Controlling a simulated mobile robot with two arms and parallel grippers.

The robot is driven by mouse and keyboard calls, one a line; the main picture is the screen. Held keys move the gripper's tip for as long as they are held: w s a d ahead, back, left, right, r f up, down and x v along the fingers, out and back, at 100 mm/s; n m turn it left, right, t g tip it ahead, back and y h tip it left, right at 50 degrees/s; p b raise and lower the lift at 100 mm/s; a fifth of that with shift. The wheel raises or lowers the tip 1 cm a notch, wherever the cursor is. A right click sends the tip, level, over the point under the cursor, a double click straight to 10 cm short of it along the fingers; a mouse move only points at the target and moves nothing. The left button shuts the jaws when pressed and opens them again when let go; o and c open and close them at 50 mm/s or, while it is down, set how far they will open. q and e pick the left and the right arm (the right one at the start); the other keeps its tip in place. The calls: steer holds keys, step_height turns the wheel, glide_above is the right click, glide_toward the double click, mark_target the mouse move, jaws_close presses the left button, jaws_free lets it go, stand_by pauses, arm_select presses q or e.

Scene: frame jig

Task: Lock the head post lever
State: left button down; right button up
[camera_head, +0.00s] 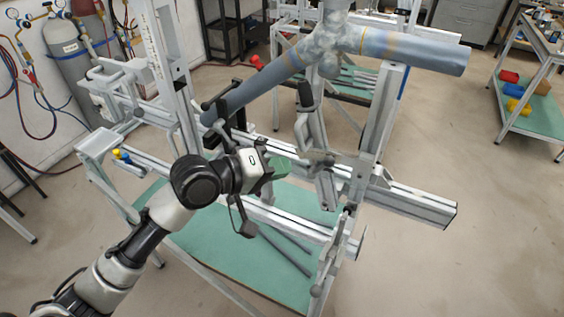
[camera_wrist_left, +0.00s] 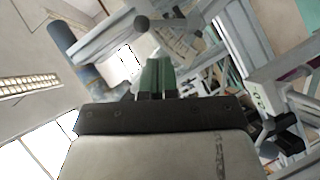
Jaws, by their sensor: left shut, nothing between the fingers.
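The jig (camera_head: 410,200) holds a blue-grey tube frame (camera_head: 400,48) with a pale lumpy joint. A lever-like part with a dark grip (camera_head: 305,95) stands nearly upright near the jig's middle; I cannot tell for sure whether it is the head post lever. My left gripper (camera_head: 284,166) is shut and empty, to the left of and below that grip, over the jig rails. In the left wrist view its green fingers (camera_wrist_left: 156,76) are together. A grey bar with a round dark end (camera_wrist_left: 141,23) shows beyond the fingertips. My right gripper is out of view.
A green shelf (camera_head: 215,240) with loose dark bars lies under the rails. Gas cylinders (camera_head: 68,50) stand by the left wall. A side table (camera_head: 540,115) with red, yellow and blue items is at right. The floor at front right is clear.

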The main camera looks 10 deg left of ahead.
mark_target(321, 167)
arm_select(q)
steer(key=p+x, duration=0.1)
steer(key=x, duration=0.6)
steer(key=shift+w+d+p, duration=0.2)
steer(key=shift+d+p, duration=0.05)
steer(key=shift+p, duration=0.15)
steer(key=shift+w, duration=0.15)
